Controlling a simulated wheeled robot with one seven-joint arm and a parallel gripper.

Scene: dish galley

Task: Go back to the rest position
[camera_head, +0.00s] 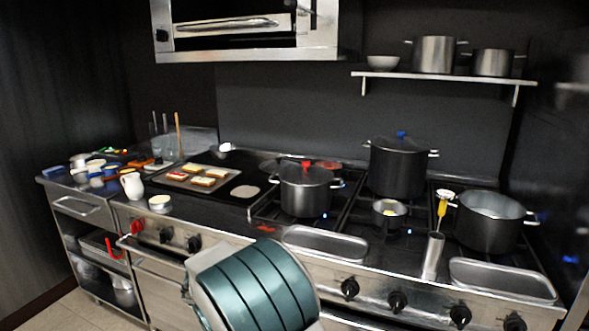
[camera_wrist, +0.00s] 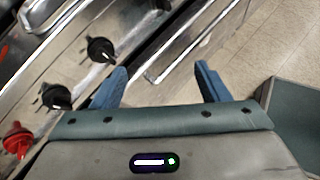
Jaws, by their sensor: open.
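My gripper (camera_wrist: 160,84) shows in the wrist view with its two blue fingers spread apart and nothing between them. It is open and empty in front of the stove's front panel, with the floor and an oven handle (camera_wrist: 205,45) beyond the fingers. In the head view my arm (camera_head: 255,290) rises at the bottom centre, in front of the stove, and the gripper itself is hidden there.
The stove carries a pot with a red knob (camera_head: 305,188), a tall lidded pot (camera_head: 398,168), an open pot (camera_head: 490,222) and a small pan (camera_head: 389,214). Black knobs (camera_head: 397,301) jut from the front. A tray with toast (camera_head: 205,178) lies left. Floor (camera_head: 75,312) shows lower left.

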